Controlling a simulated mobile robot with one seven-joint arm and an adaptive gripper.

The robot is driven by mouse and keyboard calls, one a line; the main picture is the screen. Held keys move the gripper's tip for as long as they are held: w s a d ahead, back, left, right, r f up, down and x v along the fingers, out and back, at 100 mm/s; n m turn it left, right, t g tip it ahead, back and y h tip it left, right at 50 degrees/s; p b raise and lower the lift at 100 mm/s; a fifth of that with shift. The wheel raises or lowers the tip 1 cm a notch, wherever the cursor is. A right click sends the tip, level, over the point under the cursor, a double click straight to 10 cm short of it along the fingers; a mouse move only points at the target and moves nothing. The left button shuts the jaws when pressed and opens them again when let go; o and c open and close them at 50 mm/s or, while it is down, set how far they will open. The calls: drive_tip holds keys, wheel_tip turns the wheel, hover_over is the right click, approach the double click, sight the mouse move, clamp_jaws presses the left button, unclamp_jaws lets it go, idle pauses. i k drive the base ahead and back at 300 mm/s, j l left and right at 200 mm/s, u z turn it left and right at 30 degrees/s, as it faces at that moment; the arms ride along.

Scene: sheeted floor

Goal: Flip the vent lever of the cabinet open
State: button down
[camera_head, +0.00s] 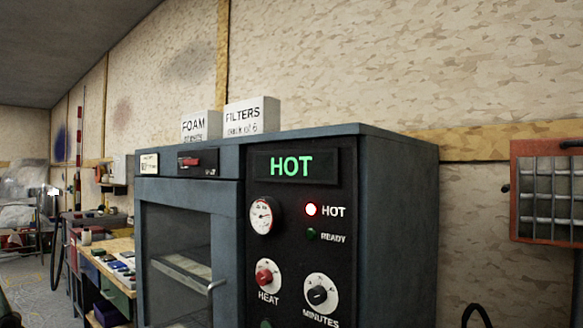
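The blue-grey cabinet (400,190) stands in the middle of the view, with a dark control panel on its front right. A small red lever (193,161) lies roughly level on a dark plate at the front top left, above the glass door (178,240). I take it to be the vent lever; the lettering beside it is too small to read. The display (291,166) reads HOT in green, and the red HOT lamp is lit. The READY lamp is dark green. My gripper is not in view.
The glass door has a bar handle (195,278) sticking out. FOAM (201,125) and FILTERS (251,115) boxes stand on the cabinet. A cluttered workbench (105,262) is at left, a red-framed wall rack (545,190) at right. A dark curved thing (478,308) shows at the bottom right.

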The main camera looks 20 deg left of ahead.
sight(182, 162)
drive_tip(key=i+j+u, duration=0.45)
drive_tip(key=i+u, duration=0.15)
drive_tip(key=i, duration=0.2)
